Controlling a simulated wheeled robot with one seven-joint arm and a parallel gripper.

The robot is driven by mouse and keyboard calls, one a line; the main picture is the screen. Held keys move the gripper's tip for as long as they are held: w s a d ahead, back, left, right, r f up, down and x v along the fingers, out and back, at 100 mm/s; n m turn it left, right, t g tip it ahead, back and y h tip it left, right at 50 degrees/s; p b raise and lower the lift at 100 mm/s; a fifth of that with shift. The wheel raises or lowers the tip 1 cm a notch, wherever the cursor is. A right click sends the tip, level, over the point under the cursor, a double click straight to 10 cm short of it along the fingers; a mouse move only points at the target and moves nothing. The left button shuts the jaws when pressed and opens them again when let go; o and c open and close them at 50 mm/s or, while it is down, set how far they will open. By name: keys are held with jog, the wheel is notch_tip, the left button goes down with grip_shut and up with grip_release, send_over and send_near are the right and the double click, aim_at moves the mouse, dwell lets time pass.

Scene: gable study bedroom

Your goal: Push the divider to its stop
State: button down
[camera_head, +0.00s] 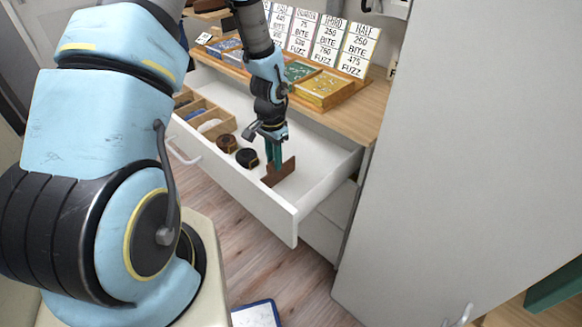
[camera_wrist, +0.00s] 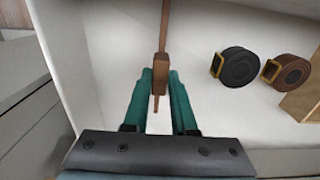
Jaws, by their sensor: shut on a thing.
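The brown divider (camera_head: 279,172) stands on edge in the open white drawer (camera_head: 323,171), toward its right end. In the wrist view the divider (camera_wrist: 165,35) runs away from my gripper as a thin brown strip with a thicker block at the near part. My gripper (camera_head: 275,161) points down into the drawer. In the wrist view its green fingers (camera_wrist: 160,84) are closed on the divider's thicker part, one on each side. The fingers hide part of the divider. I cannot tell whether it touches a stop.
A rolled black belt (camera_wrist: 238,67) and a rolled brown belt (camera_wrist: 286,70) lie in the drawer beside the divider. A wooden organizer (camera_head: 212,118) fills the drawer's left end. Colored boxes (camera_head: 326,88) and price cards stand on the desk above. A tall grey cabinet (camera_head: 460,150) stands at right.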

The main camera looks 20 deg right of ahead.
jog(key=w+a, duration=0.4)
jog(key=w, duration=0.3)
jog(key=shift+w+p, duration=0.3)
jog(key=shift+p, duration=0.05)
jog(key=c, duration=1)
grip_release()
notch_tip(320, 180, up, 11)
jog(key=b, duration=0.2)
jog(key=shift+a, duration=0.1)
jog(key=s+a+r+n, duration=0.5)
jog(key=s+a, duration=0.2)
jog(key=a, duration=0.1)
jog(key=s+a+r+n+t, duration=0.1)
jog(key=s+a+r+n, duration=0.4)
jog(key=s+a, duration=0.3)
jog(key=shift+a+n+t, duration=0.2)
jog(key=shift+n+t, duration=0.1)
jog(key=shift+n, duration=0.3)
